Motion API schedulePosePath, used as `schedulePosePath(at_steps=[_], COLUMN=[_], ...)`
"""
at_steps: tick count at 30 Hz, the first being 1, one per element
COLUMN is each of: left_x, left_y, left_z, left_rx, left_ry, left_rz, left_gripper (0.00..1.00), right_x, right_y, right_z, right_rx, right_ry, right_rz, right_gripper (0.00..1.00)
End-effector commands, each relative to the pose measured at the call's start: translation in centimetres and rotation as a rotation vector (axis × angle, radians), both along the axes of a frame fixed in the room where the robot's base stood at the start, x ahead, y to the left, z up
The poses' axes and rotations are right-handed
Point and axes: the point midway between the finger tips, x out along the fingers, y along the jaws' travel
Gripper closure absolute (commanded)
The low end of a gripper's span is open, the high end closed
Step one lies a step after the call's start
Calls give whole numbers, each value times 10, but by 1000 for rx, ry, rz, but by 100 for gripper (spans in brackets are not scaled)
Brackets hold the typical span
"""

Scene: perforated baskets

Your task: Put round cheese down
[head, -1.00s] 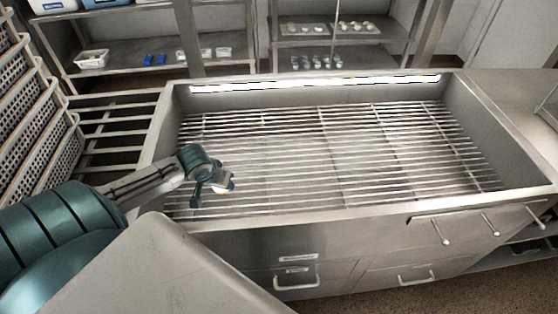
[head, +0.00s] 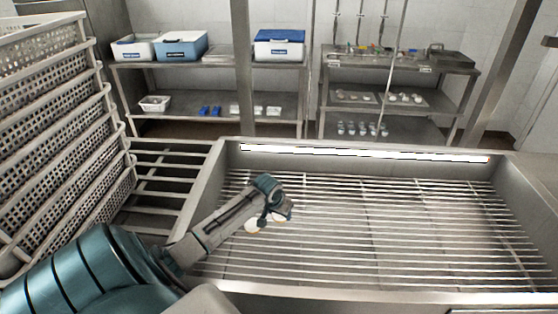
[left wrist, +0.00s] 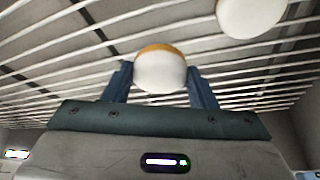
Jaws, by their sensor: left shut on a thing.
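My left gripper (head: 277,214) is shut on a round cheese (left wrist: 160,72), white with an orange-yellow edge, over the slatted metal rack of the sink-like basin (head: 400,235). In the left wrist view the cheese sits between the two fingers of the gripper (left wrist: 160,82). A second white round piece (head: 253,226) shows just left of the gripper, at the rack; it also shows in the left wrist view (left wrist: 252,14), apart from the fingers. Whether the held cheese touches the slats I cannot tell. My right gripper is not in view.
Perforated baskets (head: 60,130) are stacked at the left. A slatted side shelf (head: 165,185) lies between them and the basin. The basin's raised rim (head: 205,195) surrounds the rack, which is clear to the right. Shelves (head: 210,118) with boxes stand behind.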

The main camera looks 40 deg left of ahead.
Motion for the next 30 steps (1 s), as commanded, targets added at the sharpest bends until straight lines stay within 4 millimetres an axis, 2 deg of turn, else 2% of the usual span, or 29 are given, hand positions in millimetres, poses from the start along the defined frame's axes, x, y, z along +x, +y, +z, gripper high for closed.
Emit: schedulePosePath(at_steps=[6,18,19,21,30], left_x=[-1,-1,-1,-1,-1], left_y=[-1,-1,-1,-1,-1], left_z=[-27,-34,-33,-33,-32], left_rx=[-3,-1,-1,-1,-1], left_ry=[3,1,1,1,2], left_rz=[1,1,1,1,0], left_gripper=[76,76,42,29,27], right_x=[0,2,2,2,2], right_y=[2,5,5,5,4], right_z=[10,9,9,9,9], right_rx=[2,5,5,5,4], right_ry=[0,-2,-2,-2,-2], right_rz=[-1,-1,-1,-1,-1], right_gripper=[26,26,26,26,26])
